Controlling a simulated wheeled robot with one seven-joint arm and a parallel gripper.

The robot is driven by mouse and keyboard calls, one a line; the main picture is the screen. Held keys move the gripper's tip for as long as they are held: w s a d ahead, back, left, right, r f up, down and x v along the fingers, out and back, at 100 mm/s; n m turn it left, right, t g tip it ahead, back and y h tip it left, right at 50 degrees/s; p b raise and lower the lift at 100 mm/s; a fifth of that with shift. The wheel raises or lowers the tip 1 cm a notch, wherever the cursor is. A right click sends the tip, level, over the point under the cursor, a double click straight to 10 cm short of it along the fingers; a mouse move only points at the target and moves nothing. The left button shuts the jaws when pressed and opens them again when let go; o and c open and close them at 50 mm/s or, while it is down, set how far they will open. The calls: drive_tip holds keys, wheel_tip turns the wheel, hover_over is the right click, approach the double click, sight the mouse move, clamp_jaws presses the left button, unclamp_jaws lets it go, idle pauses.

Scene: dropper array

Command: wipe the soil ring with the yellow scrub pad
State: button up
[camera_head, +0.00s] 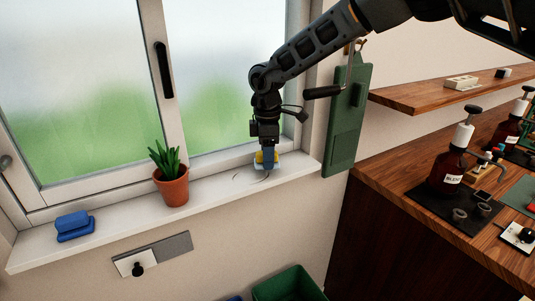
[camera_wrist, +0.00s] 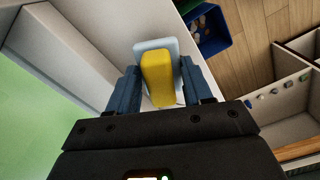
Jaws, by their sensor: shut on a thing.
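My gripper (camera_head: 268,165) is above the right part of the white window sill (camera_head: 220,185). It is shut on the yellow scrub pad (camera_wrist: 158,78). In the wrist view the pad's yellow body sits between the two blue fingers, with a pale blue base under it. In the head view the scrub pad (camera_head: 259,157) is low over the sill; I cannot tell whether it touches. The soil ring (camera_head: 237,178) shows as thin dark arcs on the sill, just left of and below the pad. Part of the ring may be hidden by the pad and gripper.
A potted plant (camera_head: 173,186) stands on the sill left of the ring. A blue block-like object (camera_head: 74,226) lies farther left. A green board (camera_head: 347,120) hangs on the wall at right. A wooden counter (camera_head: 385,175) with bottles is farther right. A green bin (camera_head: 288,284) stands below.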

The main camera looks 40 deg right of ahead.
sight(257, 155)
drive_tip(key=shift+f+b, duration=0.55)
drive_tip(key=shift+f, duration=0.45)
idle(0.3)
drive_tip(key=shift+w+a, duration=0.25)
drive_tip(key=shift+a, duration=0.55)
drive_tip(key=shift+w+a, duration=0.25)
drive_tip(key=shift+a, duration=0.5)
drive_tip(key=shift+w+a+f, duration=0.1)
drive_tip(key=shift+w+a, duration=0.1)
drive_tip(key=shift+a, duration=0.6)
drive_tip(key=shift+w+a, duration=0.15)
drive_tip(key=shift+a, duration=0.65)
drive_tip(key=shift+w+a+f, duration=0.1)
drive_tip(key=shift+w+a, duration=0.1)
drive_tip(key=shift+a, duration=0.6)
drive_tip(key=shift+w+a, duration=0.25)
drive_tip(key=shift+a, duration=0.7)
drive_tip(key=shift+a+r, duration=0.1)
drive_tip(key=shift+r, duration=0.15)
